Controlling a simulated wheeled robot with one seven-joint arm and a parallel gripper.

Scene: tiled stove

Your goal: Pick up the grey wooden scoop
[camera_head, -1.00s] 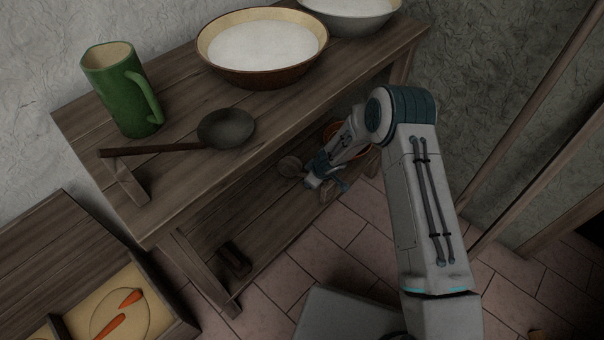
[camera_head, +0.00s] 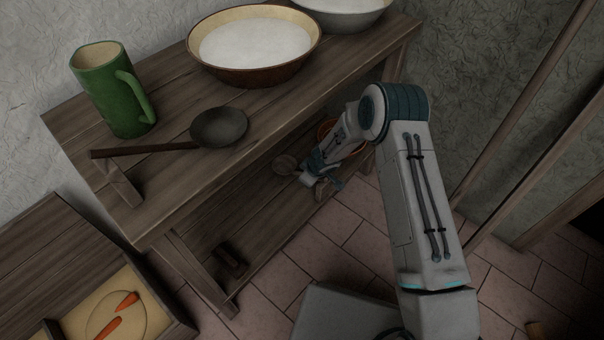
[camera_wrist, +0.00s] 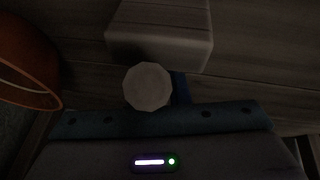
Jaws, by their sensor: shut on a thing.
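The grey wooden scoop (camera_head: 285,164) shows its round end over the lower shelf, beneath the table top. My gripper (camera_head: 318,182) is just right of that round end and is shut on the scoop. The jaws hide part of it, and I cannot tell whether it still touches the shelf. In the wrist view, a pale, many-sided round end (camera_wrist: 148,87), apparently of the scoop's handle, sits close in front of the gripper body.
On the table top (camera_head: 165,195) are a green mug (camera_head: 105,95), a dark ladle (camera_head: 218,128) and a wide brown bowl (camera_head: 255,68). An orange-brown vessel (camera_wrist: 25,60) is close at left in the wrist view. A dark block (camera_head: 230,262) lies on the lower shelf.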

